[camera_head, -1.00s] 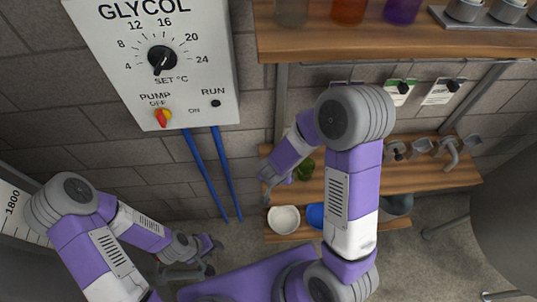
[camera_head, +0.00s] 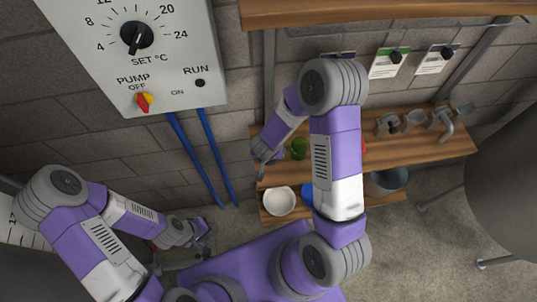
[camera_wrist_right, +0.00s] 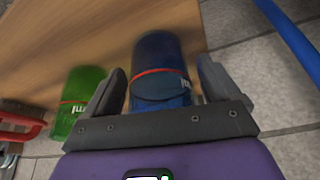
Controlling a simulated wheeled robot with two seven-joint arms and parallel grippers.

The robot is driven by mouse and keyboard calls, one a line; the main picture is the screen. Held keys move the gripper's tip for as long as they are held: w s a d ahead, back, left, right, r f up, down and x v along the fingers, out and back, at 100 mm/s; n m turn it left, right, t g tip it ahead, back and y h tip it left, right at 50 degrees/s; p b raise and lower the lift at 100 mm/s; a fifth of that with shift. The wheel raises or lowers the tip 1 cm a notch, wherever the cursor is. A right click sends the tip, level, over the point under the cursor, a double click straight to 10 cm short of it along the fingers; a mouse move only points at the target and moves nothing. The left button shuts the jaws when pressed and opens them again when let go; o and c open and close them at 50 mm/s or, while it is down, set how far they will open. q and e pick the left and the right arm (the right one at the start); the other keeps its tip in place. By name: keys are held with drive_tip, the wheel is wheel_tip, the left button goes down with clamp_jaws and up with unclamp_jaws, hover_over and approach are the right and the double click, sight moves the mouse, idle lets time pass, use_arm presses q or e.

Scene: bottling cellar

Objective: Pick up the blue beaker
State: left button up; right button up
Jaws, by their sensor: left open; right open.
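The blue beaker (camera_wrist_right: 160,72) is dark, see-through and banded in red. In the right wrist view it stands between the two fingers of my right gripper (camera_wrist_right: 161,88), which is open, with a finger on each side. I cannot tell whether either finger touches it. In the head view my right gripper (camera_head: 262,158) is at the left end of the wooden shelf, and I cannot make out the blue beaker there. My left gripper (camera_head: 204,240) is open and empty at the lower left, away from the shelf.
A green beaker (camera_wrist_right: 77,98) stands close left of the gripper; it also shows in the head view (camera_head: 299,148). A white bowl (camera_head: 280,201) and a blue container (camera_head: 308,194) sit on the lower shelf. Metal cups and blue pipes (camera_head: 203,160) are nearby.

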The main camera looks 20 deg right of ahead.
drive_tip(key=shift+c, duration=0.3)
drive_tip(key=c, duration=1)
drive_tip(key=shift+r, duration=0.1)
